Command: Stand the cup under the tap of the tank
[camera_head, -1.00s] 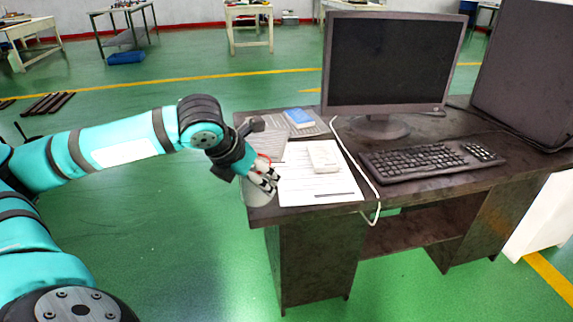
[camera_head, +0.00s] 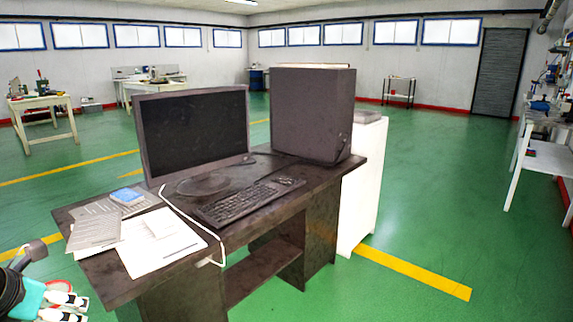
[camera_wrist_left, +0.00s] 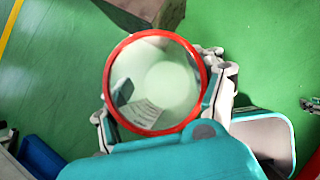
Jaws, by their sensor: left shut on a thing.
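The cup (camera_wrist_left: 155,83) is pale with a red rim, and I look into its open top in the left wrist view. My left gripper (camera_head: 68,303) is at the lower left corner of the head view, near the desk's left end. In the left wrist view its fingers are closed around the cup from both sides. My right gripper is not in view.
A dark desk (camera_head: 128,287) bears a monitor (camera_head: 195,130), a keyboard (camera_head: 248,200), papers (camera_head: 155,240) and a large dark case (camera_head: 312,112). A white cabinet (camera_head: 362,185) stands behind it. A workbench (camera_head: 545,160) with tools is at the right. Green floor between is free.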

